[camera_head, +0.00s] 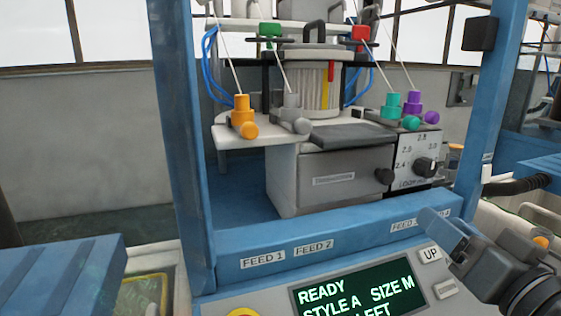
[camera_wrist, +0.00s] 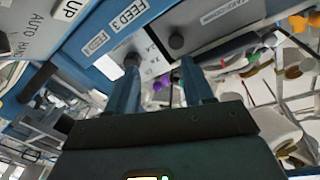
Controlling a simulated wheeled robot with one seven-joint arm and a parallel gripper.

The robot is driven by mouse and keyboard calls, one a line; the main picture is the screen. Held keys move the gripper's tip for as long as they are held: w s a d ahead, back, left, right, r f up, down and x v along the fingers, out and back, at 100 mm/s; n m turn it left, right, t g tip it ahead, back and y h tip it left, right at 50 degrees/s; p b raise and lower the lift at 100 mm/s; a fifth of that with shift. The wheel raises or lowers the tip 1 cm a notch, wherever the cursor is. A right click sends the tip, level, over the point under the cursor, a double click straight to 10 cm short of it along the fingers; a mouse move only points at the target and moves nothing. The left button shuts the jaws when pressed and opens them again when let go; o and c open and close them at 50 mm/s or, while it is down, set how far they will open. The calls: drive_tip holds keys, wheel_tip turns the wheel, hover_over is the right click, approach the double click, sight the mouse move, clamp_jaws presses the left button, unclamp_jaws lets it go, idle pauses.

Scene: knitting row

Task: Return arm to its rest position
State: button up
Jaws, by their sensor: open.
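My gripper (camera_wrist: 160,85) is open and empty in the wrist view, its two fingers pointing up the picture toward the blue machine frame. In the head view my gripper (camera_head: 440,228) is at the lower right, in front of the frame's lower beam and beside the UP button (camera_head: 430,254). Its fingers cover part of the feed labels there. I cannot tell from the head view whether it touches the beam.
The knitting machine's blue frame (camera_head: 180,140) surrounds a grey drawer unit (camera_head: 345,178) with a dial (camera_head: 424,166). Orange (camera_head: 242,115), grey, green and purple yarn feeders stand above. A display (camera_head: 355,290) reads READY, STYLE A, SIZE M. A blue slatted surface (camera_head: 65,275) is at lower left.

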drive_tip(key=s+a+f+m+g+h, duration=0.2)
drive_tip(key=s+f+h, duration=0.2)
drive_tip(key=s+f, duration=1.2)
drive_tip(key=s+f+n+g, duration=0.1)
drive_tip(key=s+n, duration=0.3)
drive_tip(key=s, duration=1.6)
drive_tip(key=shift+s+d+f+n+y, duration=0.25)
drive_tip(key=shift+f+n+y, duration=0.15)
drive_tip(key=shift+f, duration=0.3)
drive_tip(key=shift+w, duration=0.1)
